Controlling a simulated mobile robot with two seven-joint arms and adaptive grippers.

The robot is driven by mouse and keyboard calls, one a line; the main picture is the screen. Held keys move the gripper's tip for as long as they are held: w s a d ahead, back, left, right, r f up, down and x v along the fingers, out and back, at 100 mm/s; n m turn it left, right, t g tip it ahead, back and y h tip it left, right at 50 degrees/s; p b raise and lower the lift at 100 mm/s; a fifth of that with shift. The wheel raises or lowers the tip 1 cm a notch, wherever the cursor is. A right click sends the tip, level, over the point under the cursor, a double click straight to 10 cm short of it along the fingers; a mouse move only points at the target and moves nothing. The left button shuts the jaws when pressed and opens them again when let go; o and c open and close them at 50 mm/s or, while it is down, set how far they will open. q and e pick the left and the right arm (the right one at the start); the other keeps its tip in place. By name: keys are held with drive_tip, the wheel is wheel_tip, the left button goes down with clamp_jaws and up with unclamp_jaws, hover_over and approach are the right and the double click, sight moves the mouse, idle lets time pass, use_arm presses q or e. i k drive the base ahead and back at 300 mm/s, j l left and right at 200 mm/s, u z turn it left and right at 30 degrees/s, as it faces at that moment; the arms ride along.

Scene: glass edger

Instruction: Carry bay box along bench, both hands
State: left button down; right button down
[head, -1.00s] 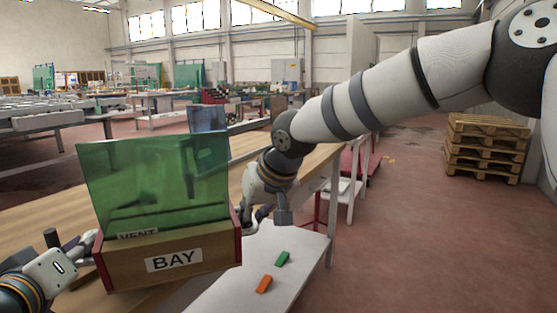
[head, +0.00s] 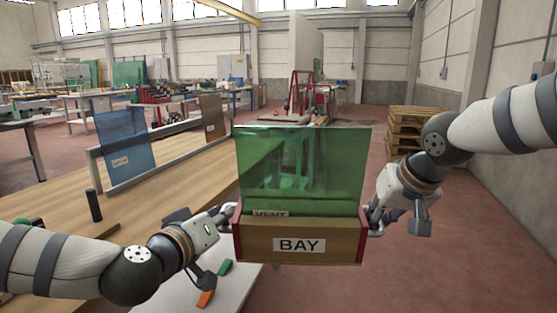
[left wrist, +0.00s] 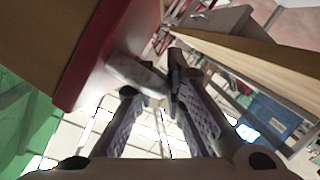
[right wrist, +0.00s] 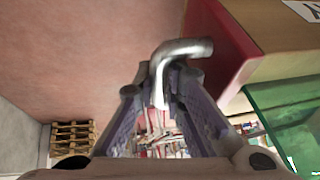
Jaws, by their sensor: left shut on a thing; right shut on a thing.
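The bay box (head: 330,246) is wooden with red ends and a BAY label. It is in the middle of the head view, held up between my two grippers and roughly level. A green glass sheet (head: 305,165) stands upright in it, with a VENT label behind the front wall. My left gripper (head: 224,216) is shut on the handle at the box's left red end; the handle shows in the left wrist view (left wrist: 135,75). My right gripper (head: 374,218) is shut on the metal handle at the right red end; that handle shows in the right wrist view (right wrist: 182,50).
The wooden bench (head: 150,205) runs behind and left of the box. A rack on it holds a blue sheet (head: 124,145) and a brown sheet (head: 212,118). A dark cylinder (head: 94,205) stands near its edge. A white side table (head: 235,290) holds green and orange pieces. Pallets (head: 405,130) stand right.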

sight(229, 158)
drive_tip(key=i+l+z, duration=0.1)
drive_tip(key=i+z, duration=0.4)
drive_tip(key=i, duration=1.65)
drive_tip(key=i+u, duration=0.3)
drive_tip(key=i, duration=0.2)
drive_tip(key=i+l+u, duration=0.25)
drive_tip(key=i, duration=0.25)
drive_tip(key=i+u, duration=0.1)
drive_tip(key=u, duration=0.3)
drive_tip(key=l+u, duration=0.1)
drive_tip(key=u, duration=0.3)
drive_tip(key=i+l+u, duration=0.1)
drive_tip(key=u, duration=0.3)
